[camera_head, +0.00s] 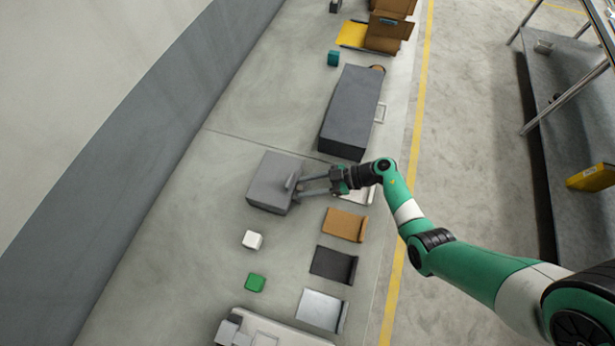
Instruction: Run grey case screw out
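The grey case (267,180) is a box on the pale bench near the middle of the head view. A small grey upright piece (291,182) shows at its right side; I cannot make out whether this is the screw or part of a finger. My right gripper (298,189) reaches in from the right. Its two grey fingers are apart, with a gap between them, and their tips are at the case's right side. Whether they touch it is too small to tell. My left gripper is not in view.
A large dark grey box (350,108) stands above the case. Orange (343,225), dark (332,265) and silver (318,310) trays lie below right. A white block (252,240) and a green block (255,283) lie below. The bench left of the case is clear.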

